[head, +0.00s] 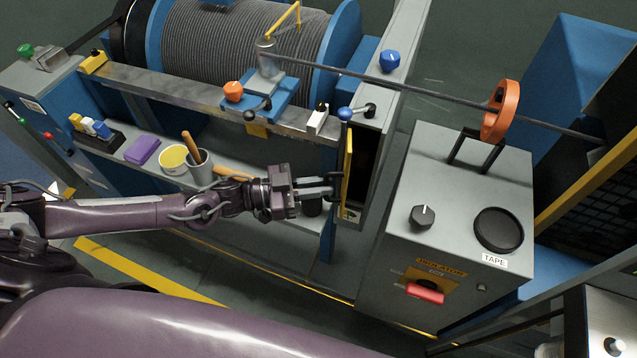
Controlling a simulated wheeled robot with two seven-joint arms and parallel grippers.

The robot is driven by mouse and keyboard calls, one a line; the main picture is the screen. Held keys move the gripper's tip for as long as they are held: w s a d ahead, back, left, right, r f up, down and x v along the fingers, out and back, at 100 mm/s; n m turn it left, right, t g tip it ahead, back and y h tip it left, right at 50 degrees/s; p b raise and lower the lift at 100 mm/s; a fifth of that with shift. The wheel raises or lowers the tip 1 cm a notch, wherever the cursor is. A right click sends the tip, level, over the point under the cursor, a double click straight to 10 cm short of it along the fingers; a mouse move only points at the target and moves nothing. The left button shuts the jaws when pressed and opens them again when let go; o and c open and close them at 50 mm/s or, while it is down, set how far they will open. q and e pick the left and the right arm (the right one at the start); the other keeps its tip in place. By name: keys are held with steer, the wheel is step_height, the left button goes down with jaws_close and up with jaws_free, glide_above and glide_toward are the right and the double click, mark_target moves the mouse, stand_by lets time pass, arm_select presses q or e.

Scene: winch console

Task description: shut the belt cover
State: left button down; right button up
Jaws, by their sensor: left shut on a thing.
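The belt cover (348,165) is a narrow panel with a yellow face, seen almost edge-on in the head view. It stands open at the left side of a dark opening in the grey upright housing (377,150). My left gripper (334,189) reaches in from the left and is shut on the belt cover near its lower part. The fingertips partly hide the exact spot of the grip. My right gripper is not in view.
A blue-knobbed lever (345,114) and a black-knobbed lever (369,109) stick out just above the opening. A grey cabinet (456,185) stands close on the right. A shelf with a grey cup (199,170) and purple sponge (142,151) lies behind my left arm.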

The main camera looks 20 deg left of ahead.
mark_target(344, 198)
arm_select(q)
steer(key=d+n+t+y+p, duration=0.1)
steer(key=d+n+t+y, duration=0.1)
steer(key=n+t+y, duration=0.1)
steer(key=d+n+t+y+p, duration=0.2)
steer(key=n+t+y, duration=0.1)
steer(key=y, duration=0.1)
steer(key=d+n+t+y+p, duration=0.1)
steer(key=n+t+y+p, duration=0.1)
steer(key=n+t+y, duration=0.1)
steer(key=shift+s+d+n+y, duration=0.4)
steer(key=shift+y, duration=0.3)
steer(key=shift+w+d+n+y+b, duration=0.3)
steer(key=shift+n+y, duration=0.45)
steer(key=shift+y, duration=0.45)
steer(key=shift+w+d+n+y+b, duration=0.15)
steer(key=shift+d+n+y+b, duration=0.45)
steer(key=shift+y, duration=0.6)
steer(key=shift+w+d+n+y+b, duration=0.15)
steer(key=shift+w+n+y+b, duration=0.1)
steer(key=shift+n+y, duration=0.8)
steer(key=c, duration=1.5)
jaws_free()
steer(key=shift+s, duration=0.1)
